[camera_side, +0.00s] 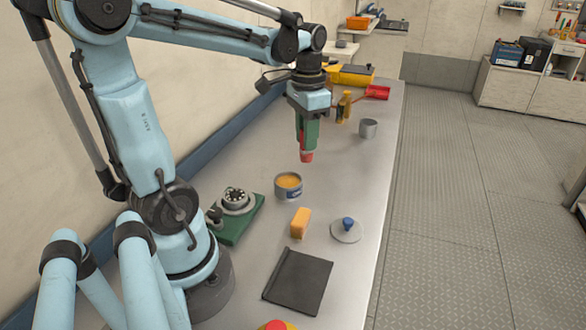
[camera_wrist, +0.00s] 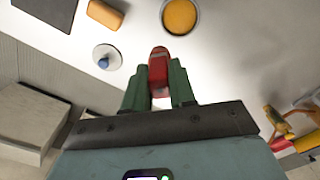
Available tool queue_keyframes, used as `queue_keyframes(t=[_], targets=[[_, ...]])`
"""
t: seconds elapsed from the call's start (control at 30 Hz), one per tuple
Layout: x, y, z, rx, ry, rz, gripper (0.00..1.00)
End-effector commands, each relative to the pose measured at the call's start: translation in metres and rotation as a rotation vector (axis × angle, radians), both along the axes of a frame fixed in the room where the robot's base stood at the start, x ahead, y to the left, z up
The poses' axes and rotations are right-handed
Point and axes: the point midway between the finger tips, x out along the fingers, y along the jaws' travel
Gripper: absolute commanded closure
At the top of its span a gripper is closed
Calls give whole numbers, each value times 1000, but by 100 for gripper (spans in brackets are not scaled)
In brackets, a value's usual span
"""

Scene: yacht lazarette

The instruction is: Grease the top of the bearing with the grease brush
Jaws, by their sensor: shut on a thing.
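My gripper (camera_side: 306,136) has green fingers and is shut on a red object, probably the grease brush (camera_side: 306,156), held pointing down above the bench. The brush (camera_wrist: 158,68) also shows between my fingers in the wrist view; its bristles cannot be made out. The open tin of orange-yellow grease (camera_side: 289,182) stands on the bench, below and slightly left of the brush, apart from it; it shows at the top of the wrist view (camera_wrist: 180,15). The bearing (camera_side: 236,199), a round metal part with a dark centre, sits on a green base (camera_side: 241,232) left of the tin. The wrist view does not show it.
An orange block (camera_side: 300,222), a disc with a blue knob (camera_side: 346,230) and a dark flat plate (camera_side: 298,281) lie in front of the tin. A grey cup (camera_side: 368,128), yellow bottle (camera_side: 343,108) and red scoop (camera_side: 377,92) stand farther back. The wall runs along the left.

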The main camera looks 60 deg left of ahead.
Motion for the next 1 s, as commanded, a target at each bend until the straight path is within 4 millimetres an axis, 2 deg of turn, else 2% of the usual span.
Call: queue_keyframes(t=[0.1,0.3,0.4,0.53,0.67,0.83,1.0], targets=[[18,-38,10,0,0,-14,100],[33,-94,25,0,0,-10,100],[36,-113,30,0,0,-7,100],[37,-126,34,0,0,0,100],[33,-119,35,0,0,30,100],[12,-77,35,0,0,135,100],[-24,-29,33,0,0,276,100]])
